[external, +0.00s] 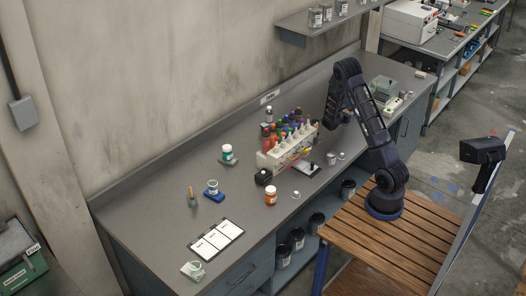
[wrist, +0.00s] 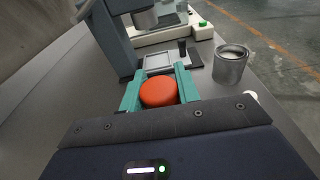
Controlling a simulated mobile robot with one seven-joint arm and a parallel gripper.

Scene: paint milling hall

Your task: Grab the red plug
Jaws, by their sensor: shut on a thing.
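The red plug (wrist: 159,92) is a round, orange-red piece with a smooth top, seen in the middle of the wrist view. My gripper (wrist: 160,86) has its two teal fingers on either side of the plug and is shut on it. The lower part of the plug is hidden, so I cannot tell whether it touches the bench. In the external view my arm bends down over the back right part of the bench, and the plug is not clear there.
A grey stand-like device (wrist: 112,38) is just beyond my fingers. A metal can (wrist: 230,66) stands to the right, and a pale device with a green button (wrist: 203,30) lies behind. A crowded bottle rack (external: 285,150) is left of my arm. The bench front holds scattered jars.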

